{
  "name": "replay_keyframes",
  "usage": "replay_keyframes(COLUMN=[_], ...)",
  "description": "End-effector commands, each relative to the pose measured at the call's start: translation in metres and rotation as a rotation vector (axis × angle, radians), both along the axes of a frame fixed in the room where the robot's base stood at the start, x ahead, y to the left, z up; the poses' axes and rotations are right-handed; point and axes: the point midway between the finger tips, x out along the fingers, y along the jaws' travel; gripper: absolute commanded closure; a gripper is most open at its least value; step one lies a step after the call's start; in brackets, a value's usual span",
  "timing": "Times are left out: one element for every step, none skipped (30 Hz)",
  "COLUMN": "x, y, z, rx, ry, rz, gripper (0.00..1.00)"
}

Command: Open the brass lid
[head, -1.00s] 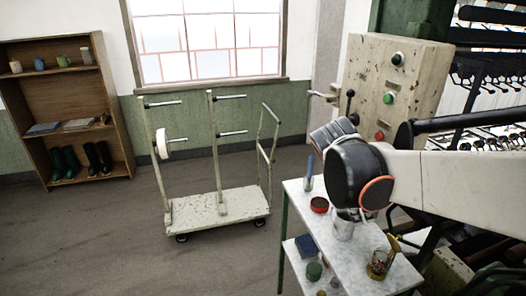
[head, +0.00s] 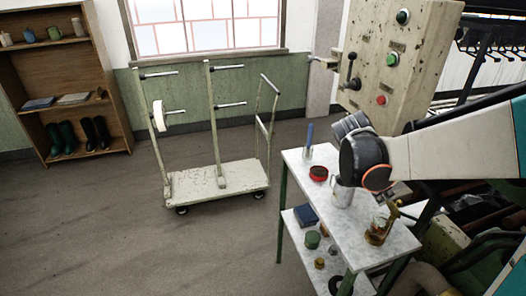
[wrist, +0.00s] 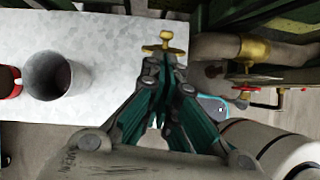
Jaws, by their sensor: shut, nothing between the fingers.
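A small brass vessel (head: 378,232) stands on the right front part of the marble-topped table, with a brass piece sticking up at its right. I cannot tell whether that piece is the lid. In the wrist view a brass piece with a crossbar (wrist: 165,43) shows at the table's edge, just beyond my fingertips. My gripper (wrist: 166,66) is shut and empty, its teal fingers close together; I cannot tell if they touch the brass. In the head view my wrist hides the fingers.
A grey metal mug (head: 342,193), a red tin (head: 318,173) and a holder with a blue stick (head: 308,145) share the tabletop (head: 356,245). The control box (head: 397,60) stands behind. Pipes with a brass fitting (wrist: 250,48) lie to the right in the wrist view.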

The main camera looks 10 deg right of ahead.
Motion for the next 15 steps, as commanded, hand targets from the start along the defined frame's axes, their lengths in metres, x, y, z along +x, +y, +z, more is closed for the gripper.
replay_keyframes(x=[0.0,0.0,0.0,-0.001,-0.001,-0.001,-0.001,-0.001,-0.001,-0.001,-0.001,-0.001,-0.001,-0.001,-0.001], y=[-0.008,-0.011,-0.014,-0.016,-0.018,-0.02,-0.021,-0.022,-0.023,-0.023,-0.023,-0.023,-0.023,-0.023,-0.023], z=[-0.005,-0.006,-0.008,-0.009,-0.01,-0.01,-0.011,-0.011,-0.011,-0.011,-0.011,-0.011,-0.011,-0.011,-0.011], rx=[0.0,0.0,0.0,0.0,0.0,0.0,0.0,0.0,0.0,0.0,0.0,0.0,0.0,0.0,0.0], ry=[-0.001,-0.001,-0.002,-0.001,0.0,0.0,0.0,-0.001,-0.001,-0.001,-0.001,-0.001,-0.001,-0.001,-0.001], rz=[-0.004,-0.004,-0.003,-0.002,-0.002,-0.002,-0.001,-0.001,-0.001,-0.001,-0.001,-0.001,-0.001,-0.001,-0.001], gripper=[1.0,1.0,1.0,1.0,1.0,1.0,1.0,1.0,1.0,1.0,1.0,1.0,1.0,1.0,1.0])
